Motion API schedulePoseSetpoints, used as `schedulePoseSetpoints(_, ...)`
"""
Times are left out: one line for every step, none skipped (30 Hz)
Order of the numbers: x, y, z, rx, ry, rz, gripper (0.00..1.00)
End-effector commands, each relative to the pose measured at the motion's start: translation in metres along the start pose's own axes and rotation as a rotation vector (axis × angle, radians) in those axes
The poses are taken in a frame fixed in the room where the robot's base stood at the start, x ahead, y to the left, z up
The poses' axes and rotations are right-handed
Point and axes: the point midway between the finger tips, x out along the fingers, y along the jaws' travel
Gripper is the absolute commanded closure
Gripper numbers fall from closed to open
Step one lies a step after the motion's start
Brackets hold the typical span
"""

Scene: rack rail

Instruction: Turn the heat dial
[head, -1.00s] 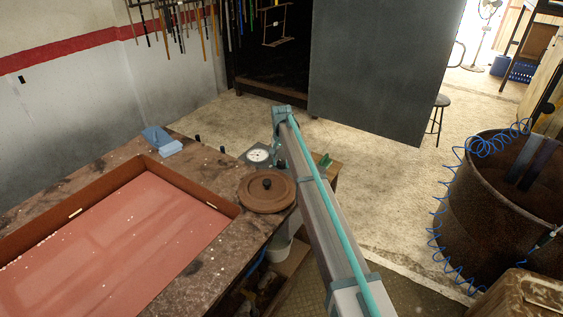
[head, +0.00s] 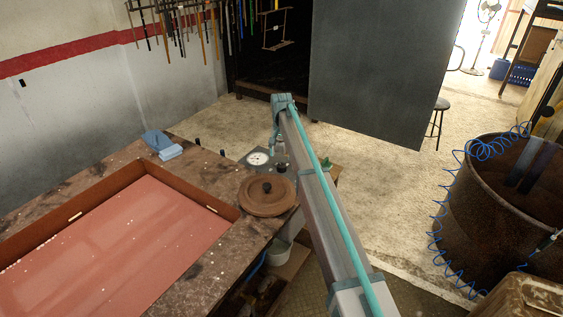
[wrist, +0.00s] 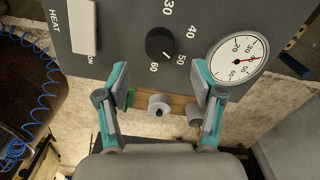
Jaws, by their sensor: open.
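The heat dial is a round black knob (wrist: 160,43) on a dark grey control panel (wrist: 125,30), with numbers printed around it. My gripper (wrist: 161,82) is open and empty in the wrist view. Its two teal-and-grey fingers are spread on either side below the dial, and the dial is not between the pads. In the head view my gripper (head: 277,143) hangs from the arm over the panel by the white gauge (head: 257,158). The arm partly hides the panel there, and I cannot make out the dial.
A white rocker switch (wrist: 84,28) and a gauge (wrist: 238,55) with a red needle flank the dial. A round brown lid (head: 267,200) and a red-floored tray (head: 120,245) are on the bench.

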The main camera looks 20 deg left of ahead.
Motion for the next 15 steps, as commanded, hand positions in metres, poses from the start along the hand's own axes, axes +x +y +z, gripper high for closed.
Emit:
schedulePoseSetpoints(-0.011,0.000,-0.001,0.000,0.002,-0.001,0.33)
schedulePoseSetpoints(-0.017,0.000,-0.001,0.000,0.002,-0.001,0.33)
schedulePoseSetpoints(-0.024,0.000,-0.001,0.000,0.002,-0.001,0.33)
schedulePoseSetpoints(-0.028,0.000,-0.001,0.000,0.001,-0.001,0.33)
schedulePoseSetpoints(-0.033,0.000,-0.001,0.000,0.001,0.000,0.33)
schedulePoseSetpoints(-0.038,0.000,-0.001,0.000,0.001,-0.001,0.33)
schedulePoseSetpoints(-0.042,0.000,-0.001,0.000,0.001,-0.001,0.33)
schedulePoseSetpoints(-0.046,0.000,-0.001,0.000,0.001,-0.001,0.33)
schedulePoseSetpoints(-0.050,0.000,-0.001,0.000,0.001,0.000,0.33)
schedulePoseSetpoints(-0.052,0.000,0.000,0.000,0.001,0.000,0.33)
schedulePoseSetpoints(-0.054,0.000,0.000,0.000,0.000,0.000,0.33)
schedulePoseSetpoints(-0.056,0.000,0.000,0.000,0.000,0.000,0.33)
schedulePoseSetpoints(-0.057,0.000,0.000,0.000,0.000,0.000,0.33)
schedulePoseSetpoints(-0.057,0.000,0.000,0.000,0.000,0.000,0.33)
schedulePoseSetpoints(-0.058,0.000,0.000,0.000,0.000,0.000,0.33)
